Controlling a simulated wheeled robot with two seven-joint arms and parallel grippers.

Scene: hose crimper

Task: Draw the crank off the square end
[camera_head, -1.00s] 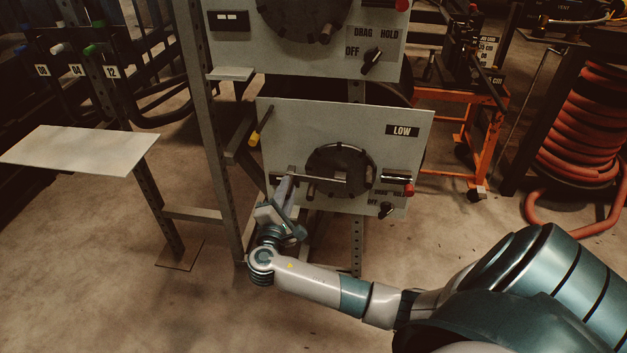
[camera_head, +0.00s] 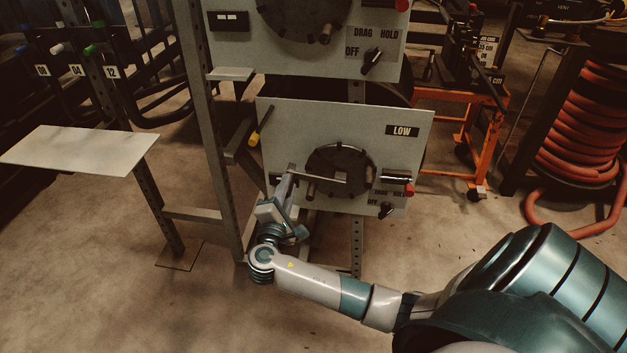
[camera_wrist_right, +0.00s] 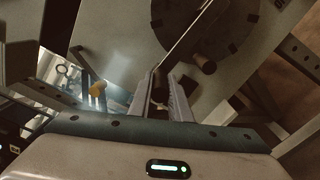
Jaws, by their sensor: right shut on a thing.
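The crank (camera_head: 325,179) shows as a thin pale bar across the front of the dark round disc (camera_head: 345,160) on the lower panel marked LOW. In the right wrist view the crank's bar (camera_wrist_right: 190,35) runs from the top edge down to the fingertips. My right gripper (camera_head: 290,172) is at the crank's left end, shut on it; the fingers (camera_wrist_right: 163,78) also show in the right wrist view. The square end is not clearly seen, and I cannot tell how far the crank sits on it. My left gripper is out of view.
The grey lower panel (camera_head: 290,120) stands close behind the gripper. A yellow-handled lever (camera_head: 255,137) sticks out at its left edge. A rack post (camera_head: 205,130) and a pale shelf (camera_head: 80,150) stand to the left. The floor in front is clear.

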